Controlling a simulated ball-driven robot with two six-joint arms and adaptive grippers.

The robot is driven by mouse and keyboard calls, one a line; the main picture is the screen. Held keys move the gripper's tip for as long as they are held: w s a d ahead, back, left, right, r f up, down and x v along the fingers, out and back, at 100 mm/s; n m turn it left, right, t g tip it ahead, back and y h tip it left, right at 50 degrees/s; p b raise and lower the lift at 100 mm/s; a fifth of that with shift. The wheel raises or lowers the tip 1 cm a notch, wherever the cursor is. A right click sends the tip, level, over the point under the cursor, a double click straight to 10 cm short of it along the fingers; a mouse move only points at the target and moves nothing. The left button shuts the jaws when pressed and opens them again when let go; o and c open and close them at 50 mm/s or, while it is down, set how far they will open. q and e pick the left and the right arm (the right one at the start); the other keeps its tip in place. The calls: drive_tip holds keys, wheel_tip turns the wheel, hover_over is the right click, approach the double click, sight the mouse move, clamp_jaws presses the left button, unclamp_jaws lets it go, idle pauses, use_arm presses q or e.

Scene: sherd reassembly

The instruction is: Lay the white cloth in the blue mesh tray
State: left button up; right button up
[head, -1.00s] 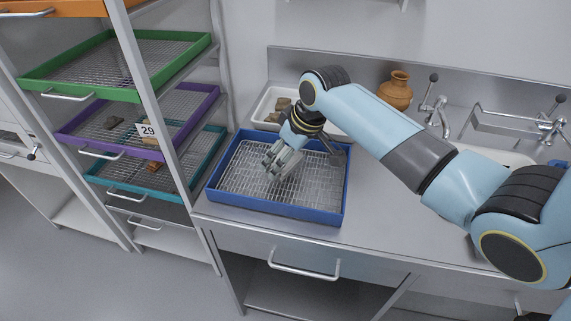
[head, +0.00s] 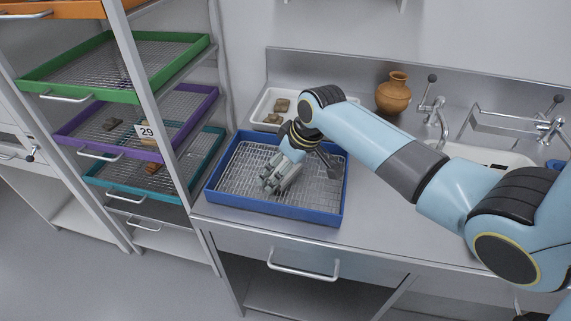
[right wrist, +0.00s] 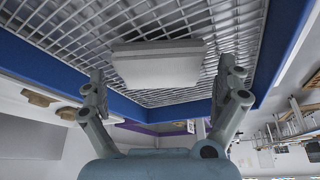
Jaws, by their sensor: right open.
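The blue mesh tray (head: 224,205) stands on the steel counter, with a blue rim and a grey wire mesh floor. It also shows in the right wrist view (right wrist: 272,50). My right gripper (head: 274,187) points down inside the tray, low over its mesh. The white cloth (right wrist: 158,68), a pale folded pad, shows in the right wrist view against the mesh, between the two spread fingers (right wrist: 163,75). The fingers look apart from its sides. In the head view the gripper hides the cloth. My left gripper is not in view.
A white tray (head: 262,112) with brown sherds stands behind the blue tray. A brown jar (head: 393,94) and a sink with taps (head: 436,122) are at the back right. A rack with green (head: 60,85), purple (head: 68,140) and teal trays stands at the left.

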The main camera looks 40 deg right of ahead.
drive_tip(key=v, duration=1.2)
drive_tip(key=shift+p, duration=0.35)
